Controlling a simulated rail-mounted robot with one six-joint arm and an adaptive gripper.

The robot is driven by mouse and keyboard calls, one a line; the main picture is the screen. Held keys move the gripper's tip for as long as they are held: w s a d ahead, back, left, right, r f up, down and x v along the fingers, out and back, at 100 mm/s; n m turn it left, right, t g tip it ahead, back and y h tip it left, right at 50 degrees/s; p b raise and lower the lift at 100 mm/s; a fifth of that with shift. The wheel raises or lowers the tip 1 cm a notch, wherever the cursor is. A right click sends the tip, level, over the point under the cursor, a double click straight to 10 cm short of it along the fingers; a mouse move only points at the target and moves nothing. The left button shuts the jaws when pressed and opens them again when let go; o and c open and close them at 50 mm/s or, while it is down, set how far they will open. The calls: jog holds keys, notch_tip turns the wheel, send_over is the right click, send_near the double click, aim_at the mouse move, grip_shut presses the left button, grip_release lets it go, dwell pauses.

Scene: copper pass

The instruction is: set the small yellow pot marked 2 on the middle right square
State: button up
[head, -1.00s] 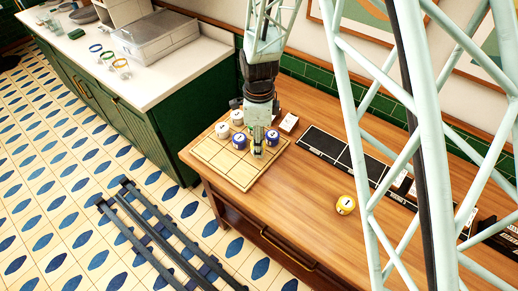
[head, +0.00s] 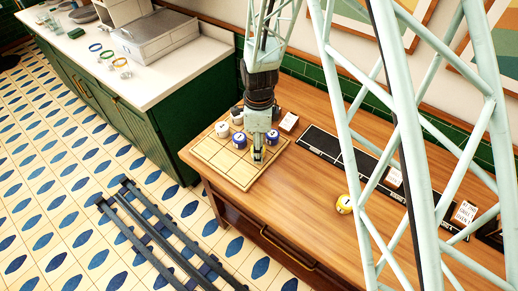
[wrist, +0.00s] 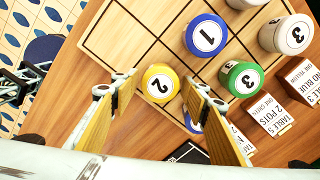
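The small yellow pot marked 2 (wrist: 160,83) stands upright on the wooden board (wrist: 130,35), on a square along one edge, in the wrist view. My gripper (wrist: 160,88) is open around it, with a finger on each side and a gap between the pot and both fingers. In the head view my gripper (head: 258,157) is low over the right part of the gridded board (head: 205,153) and hides the yellow pot. Which row its square belongs to is hard to tell.
A blue pot (wrist: 206,36), a green pot (wrist: 242,79) and a white pot (wrist: 287,35) stand close by. Another blue pot (wrist: 192,122) is partly behind the right finger. A yellow pot marked 1 (head: 344,204) stands on the open table. Cards (head: 289,121) stand beyond the board.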

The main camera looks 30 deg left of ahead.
jog(key=shift+r, duration=0.15)
dwell(0.3)
notch_tip(320, 180, up, 12)
dwell(0.8)
